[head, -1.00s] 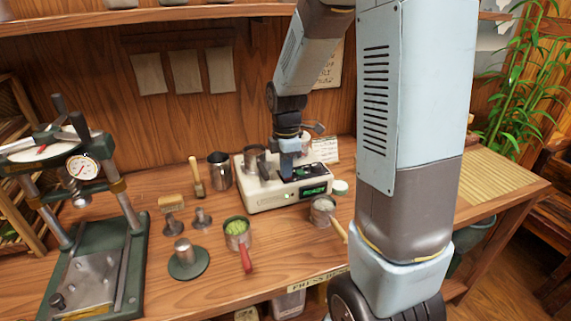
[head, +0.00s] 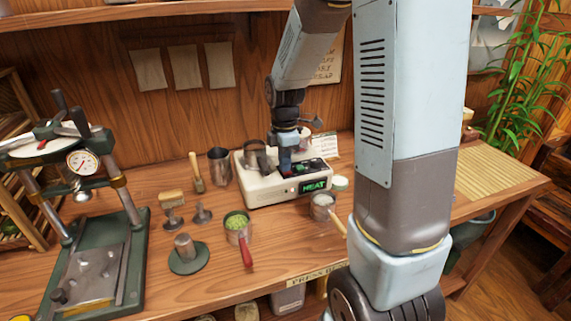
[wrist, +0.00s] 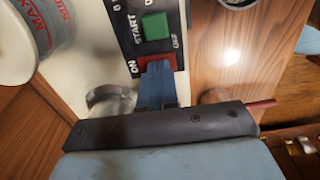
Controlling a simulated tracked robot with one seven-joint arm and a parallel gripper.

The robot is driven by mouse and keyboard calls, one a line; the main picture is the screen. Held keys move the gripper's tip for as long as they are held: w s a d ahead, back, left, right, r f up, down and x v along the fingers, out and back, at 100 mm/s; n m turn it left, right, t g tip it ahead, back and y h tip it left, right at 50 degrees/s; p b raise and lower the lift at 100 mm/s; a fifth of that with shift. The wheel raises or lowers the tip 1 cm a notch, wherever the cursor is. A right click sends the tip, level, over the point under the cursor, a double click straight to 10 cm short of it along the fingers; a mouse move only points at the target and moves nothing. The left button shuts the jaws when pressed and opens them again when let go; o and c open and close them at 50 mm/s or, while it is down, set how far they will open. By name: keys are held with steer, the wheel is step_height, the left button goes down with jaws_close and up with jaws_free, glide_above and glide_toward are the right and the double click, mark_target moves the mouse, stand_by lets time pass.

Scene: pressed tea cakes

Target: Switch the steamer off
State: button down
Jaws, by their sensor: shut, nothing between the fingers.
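The steamer (head: 262,192) is a cream box on the bench with a metal cup on its top left. Its front display (head: 313,186) glows green and reads HEAT. In the wrist view its dark panel has a green START button (wrist: 155,25) and a red switch (wrist: 146,62) with ON and OFF labels beside it. My gripper (head: 285,170) is shut and empty, pointing down over the panel. In the wrist view my blue fingertips (wrist: 156,70) overlap the red switch and cover part of it. I cannot tell whether they touch it, nor the switch's position.
A press (head: 95,265) occupies the bench's left end. A shelf runs above.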

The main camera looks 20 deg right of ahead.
steer(key=shift+w, duration=0.25)
steer(key=shift+r, duration=0.35)
step_height(320, 180, up, 13)
stand_by(0.4)
steer(key=shift+w+r, duration=0.1)
steer(key=shift+w, duration=0.05)
